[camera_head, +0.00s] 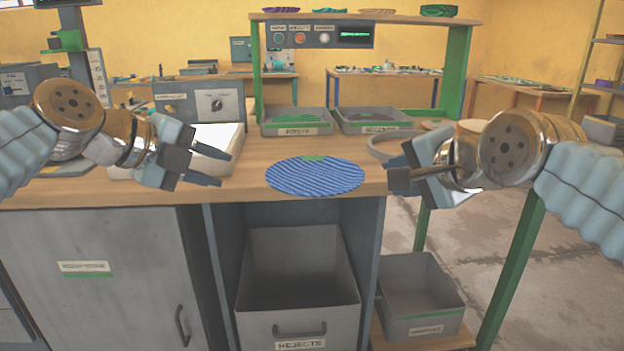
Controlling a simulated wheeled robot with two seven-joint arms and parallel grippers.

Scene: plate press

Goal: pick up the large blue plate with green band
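The large blue plate (315,178) has wavy darker stripes and a small green patch at its far edge. It lies flat on the wooden bench, with its near rim at the bench's front edge. My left gripper (219,167) is to the left of the plate, apart from it, with its two fingers spread and nothing between them. My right gripper (398,172) is just to the right of the plate; its fingers are seen partly edge-on, and I cannot tell how far apart they are. No contact with the plate shows.
Two grey labelled trays (297,129) (374,128) stand behind the plate. A white box (222,137) stands behind my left gripper, and a grey ring-like item (382,147) lies behind my right one. An open grey rejects bin (300,325) is below the bench edge. Bare bench surrounds the plate.

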